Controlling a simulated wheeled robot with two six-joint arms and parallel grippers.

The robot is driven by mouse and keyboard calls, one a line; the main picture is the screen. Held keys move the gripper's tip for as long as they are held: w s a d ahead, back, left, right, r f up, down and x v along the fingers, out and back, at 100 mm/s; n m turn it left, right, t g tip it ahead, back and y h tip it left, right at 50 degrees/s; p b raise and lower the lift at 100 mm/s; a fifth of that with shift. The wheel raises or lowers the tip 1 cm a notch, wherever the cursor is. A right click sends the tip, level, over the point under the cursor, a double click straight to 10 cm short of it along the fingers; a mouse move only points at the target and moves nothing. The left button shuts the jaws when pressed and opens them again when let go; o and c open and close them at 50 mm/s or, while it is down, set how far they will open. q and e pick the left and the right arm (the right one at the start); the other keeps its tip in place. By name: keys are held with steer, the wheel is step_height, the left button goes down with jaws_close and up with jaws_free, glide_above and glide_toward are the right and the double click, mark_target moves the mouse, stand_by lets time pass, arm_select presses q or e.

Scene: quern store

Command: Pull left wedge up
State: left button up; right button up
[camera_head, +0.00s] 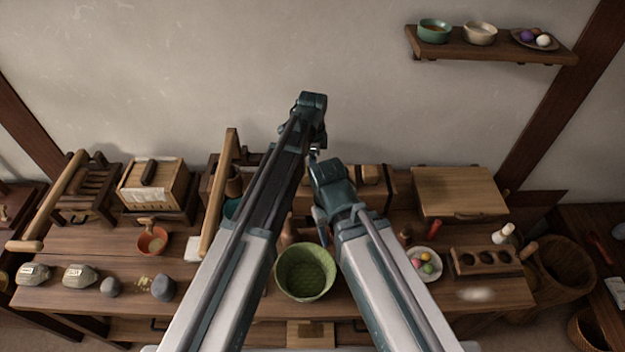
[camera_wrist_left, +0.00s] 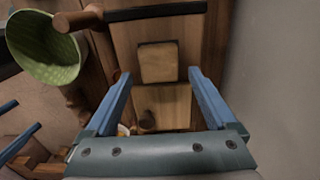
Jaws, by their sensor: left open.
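My left gripper (camera_wrist_left: 159,74) is open, its two blue fingers spread with a gap between them. Past the fingers, in the left wrist view, are a square tan wooden block (camera_wrist_left: 158,62) and a paler wooden piece (camera_wrist_left: 172,104) with a dark round knob or hole, both set in a dark wooden frame. I cannot tell which is the left wedge. Nothing is held. In the head view my left gripper (camera_head: 314,150) is mostly hidden by its arm, before a wooden box (camera_head: 392,185) at the bench's back. My right gripper (camera_head: 320,218) hangs lower; its blue fingers show apart at the wrist view's left edge.
A green bowl (camera_head: 305,272) stands at the bench's front middle and also shows in the wrist view (camera_wrist_left: 45,50). A wooden handle bar (camera_head: 220,190) rises left of my arms. A plate of coloured balls (camera_head: 424,263) lies right. The wall is close behind.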

arm_select(q)
step_height(320, 180, down, 3)
steer(key=shift+r+b, duration=0.15)
steer(key=shift+b, duration=0.65)
arm_select(e)
step_height(320, 180, down, 3)
steer(key=shift+r, duration=0.2)
arm_select(q)
jaws_close()
steer(key=shift+r, duration=0.1)
